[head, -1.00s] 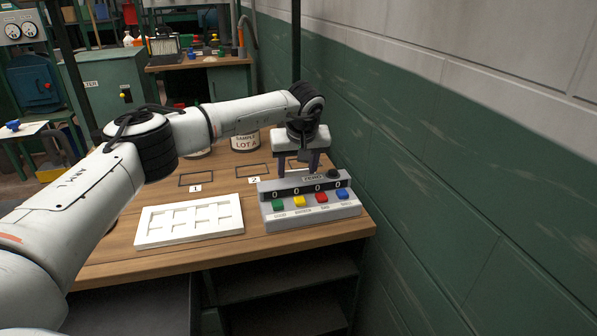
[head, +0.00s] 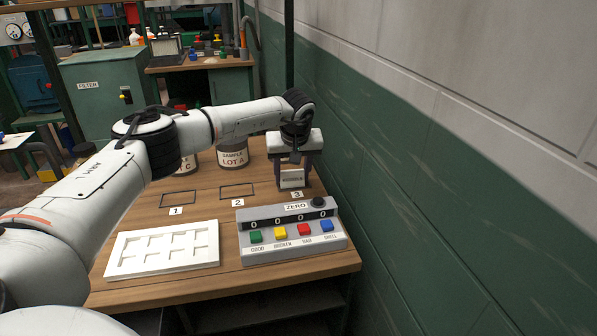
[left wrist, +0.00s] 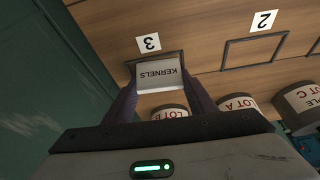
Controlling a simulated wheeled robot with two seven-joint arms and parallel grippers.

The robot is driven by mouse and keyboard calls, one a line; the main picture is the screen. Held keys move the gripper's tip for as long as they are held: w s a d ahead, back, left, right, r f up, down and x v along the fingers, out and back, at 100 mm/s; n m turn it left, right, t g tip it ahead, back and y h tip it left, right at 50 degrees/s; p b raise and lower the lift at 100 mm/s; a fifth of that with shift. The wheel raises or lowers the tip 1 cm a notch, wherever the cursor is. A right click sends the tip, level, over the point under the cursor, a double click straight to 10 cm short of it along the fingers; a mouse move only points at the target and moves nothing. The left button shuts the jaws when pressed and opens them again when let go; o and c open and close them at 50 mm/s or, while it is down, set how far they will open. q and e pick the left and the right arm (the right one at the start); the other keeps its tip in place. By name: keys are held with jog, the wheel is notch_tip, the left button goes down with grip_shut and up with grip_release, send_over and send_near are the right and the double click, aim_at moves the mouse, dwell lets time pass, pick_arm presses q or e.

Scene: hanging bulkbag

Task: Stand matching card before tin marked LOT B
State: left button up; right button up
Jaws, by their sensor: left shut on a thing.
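My left gripper (head: 292,174) is at the far right of the bench and points down. It is shut on a small pale card (head: 291,180), with one finger at each side. In the left wrist view the card (left wrist: 158,76) reads KERNELS, is upside down in the picture, and lies over the outlined spot marked 3. I cannot tell whether its foot touches the bench. The LOT B tin (left wrist: 170,112) is just behind the card in the left wrist view, partly covered by my gripper. In the head view my gripper and arm hide this tin. My right gripper is out of view.
The LOT A tin (head: 232,154) and LOT C tin (head: 188,165) stand behind empty outlines 2 (head: 237,190) and 1 (head: 178,198). A counter box (head: 290,232) with coloured buttons and a white slotted tray (head: 163,249) are in front. A green wall (head: 420,190) is close on the right.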

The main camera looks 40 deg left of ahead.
pick_arm(q)
jog(key=shift+w+a+f, duration=0.1)
jog(key=shift+w+a, duration=0.05)
jog(key=shift+w, duration=0.05)
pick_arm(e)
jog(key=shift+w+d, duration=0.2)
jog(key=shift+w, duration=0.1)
pick_arm(q)
jog(key=o, duration=1.1)
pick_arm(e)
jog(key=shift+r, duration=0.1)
pick_arm(q)
jog(key=shift+d+r+p, duration=0.2)
jog(key=shift+r+p, duration=0.35)
jog(key=shift+p, duration=0.1)
jog(key=p+v, duration=0.6)
jog(key=v, duration=0.1)
jog(key=shift+s, duration=0.15)
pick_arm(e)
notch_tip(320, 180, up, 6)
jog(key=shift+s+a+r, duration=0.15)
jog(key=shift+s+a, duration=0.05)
pick_arm(q)
jog(key=shift+f, duration=0.1)
